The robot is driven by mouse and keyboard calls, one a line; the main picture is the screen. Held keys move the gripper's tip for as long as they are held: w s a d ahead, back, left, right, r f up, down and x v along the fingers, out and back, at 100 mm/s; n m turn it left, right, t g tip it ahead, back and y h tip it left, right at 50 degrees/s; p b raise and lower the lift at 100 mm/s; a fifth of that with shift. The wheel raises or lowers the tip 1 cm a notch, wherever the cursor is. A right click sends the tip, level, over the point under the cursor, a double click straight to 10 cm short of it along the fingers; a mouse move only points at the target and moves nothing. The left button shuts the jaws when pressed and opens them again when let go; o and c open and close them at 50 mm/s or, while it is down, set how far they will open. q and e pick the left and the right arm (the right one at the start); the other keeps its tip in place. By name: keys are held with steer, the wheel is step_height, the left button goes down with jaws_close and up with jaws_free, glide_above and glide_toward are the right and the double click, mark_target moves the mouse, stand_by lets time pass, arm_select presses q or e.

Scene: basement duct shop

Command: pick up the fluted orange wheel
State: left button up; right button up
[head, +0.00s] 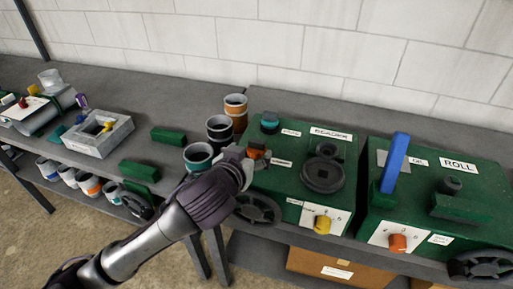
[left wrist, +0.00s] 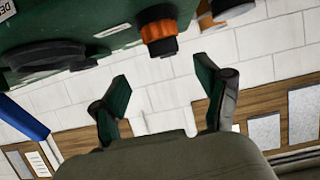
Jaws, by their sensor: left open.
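The fluted orange wheel (left wrist: 159,31) shows at the top of the left wrist view, with a dark cap on its end, against a green machine box. In the head view a bit of the orange wheel (head: 257,153) shows at the left part of the green machine box (head: 283,189), partly hidden by my gripper. My left gripper (left wrist: 164,82) is open and empty, its two fingers spread below the wheel in the wrist picture and apart from it. In the head view the left gripper (head: 246,157) is close beside the wheel. My right gripper is not in view.
A dark handwheel (head: 258,208) and a yellow knob (head: 322,225) are on the same box's front. A second green box has a blue lever (head: 395,163) and an orange knob (head: 397,243). Several cups, including a teal-rimmed one (head: 198,155), stand left of the gripper.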

mark_target(256, 144)
arm_select(q)
steer(key=x, duration=0.3)
steer(key=shift+w+f, duration=0.1)
steer(key=shift+w, duration=0.05)
steer(key=x, duration=0.1)
steer(key=p+x, duration=0.1)
steer(key=x, duration=0.1)
steer(key=p+x, duration=0.1)
steer(key=shift+w+a+f, duration=0.2)
steer(key=shift+w+f, duration=0.05)
steer(key=shift+w, duration=0.15)
steer(key=shift+w+d+f, duration=0.15)
steer(key=shift+w+f, duration=0.05)
steer(key=shift+w, duration=0.05)
steer(key=c, duration=1.2)
